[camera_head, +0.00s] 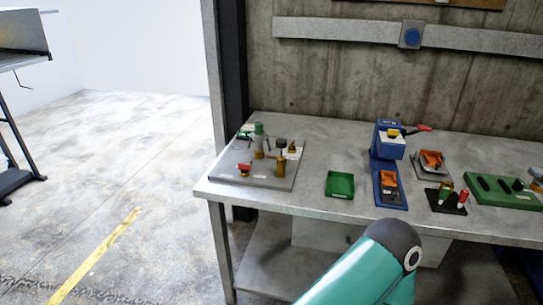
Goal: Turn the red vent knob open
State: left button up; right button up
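The red vent knob (244,168) is small and sits at the front left of a grey panel board (228,179) on the left part of the workbench. Next to it on the board stand brass-coloured fittings (281,167), a green-topped piece (259,130) and a dark knob. Whether the red knob is open or closed is too small to tell. A teal link of my arm with a dark grey joint shows at the bottom centre, well short of the board. Neither gripper is in view.
The metal workbench (310,195) also holds a green tray (340,185), a blue press (388,140) with a red-tipped lever, a blue base plate, a black holder (446,203) and a green block (500,192). A concrete wall stands behind. Open floor (120,180) lies to the left.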

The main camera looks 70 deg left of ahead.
aim_at(245, 168)
jog(key=z, duration=0.4)
jog(key=i, duration=0.6)
jog(key=u, duration=3.6)
jog(key=i, duration=1)
jog(key=z, duration=0.15)
jog(key=k, duration=0.9)
jog(key=u, duration=0.15)
jog(key=i, duration=0.45)
